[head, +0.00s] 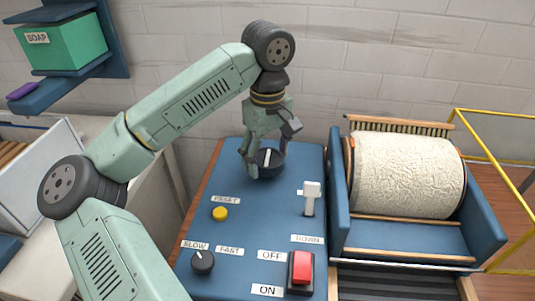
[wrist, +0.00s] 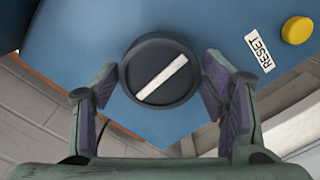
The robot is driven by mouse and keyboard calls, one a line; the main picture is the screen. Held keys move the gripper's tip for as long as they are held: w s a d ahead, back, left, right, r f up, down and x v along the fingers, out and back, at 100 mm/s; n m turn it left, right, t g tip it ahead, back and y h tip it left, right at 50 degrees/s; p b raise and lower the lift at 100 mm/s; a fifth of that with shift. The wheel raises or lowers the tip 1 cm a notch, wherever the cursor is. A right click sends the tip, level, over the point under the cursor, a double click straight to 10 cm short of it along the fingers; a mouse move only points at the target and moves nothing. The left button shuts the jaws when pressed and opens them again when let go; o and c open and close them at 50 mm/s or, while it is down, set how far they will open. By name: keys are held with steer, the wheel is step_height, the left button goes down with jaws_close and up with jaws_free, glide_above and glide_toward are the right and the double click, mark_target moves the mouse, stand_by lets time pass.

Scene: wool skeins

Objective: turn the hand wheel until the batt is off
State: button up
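The hand wheel (head: 271,168) is a round black knob with a white bar across its top, at the back of the blue control panel (head: 245,240). It also shows in the wrist view (wrist: 160,95), its bar slanting up to the right. My gripper (head: 263,165) is over the knob, pointing down. In the wrist view my gripper (wrist: 157,85) has its fingers apart, one on each side of the knob; firm contact is not visible. The cream wool batt (head: 408,178) is wrapped around the drum in the blue frame at the right.
The panel holds a yellow RESET button (head: 219,214), a SLOW/FAST dial (head: 203,262), a white lever (head: 310,197) near DOWN and a red rocker switch (head: 301,268) between OFF and ON. A toothed wooden bar (head: 400,126) lies behind the drum. A yellow rail (head: 490,155) stands at the right.

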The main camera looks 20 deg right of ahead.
steer(key=c, duration=0.7)
steer(key=shift+c, duration=0.2)
steer(key=shift+n+b, duration=0.35)
steer(key=shift+n, duration=0.05)
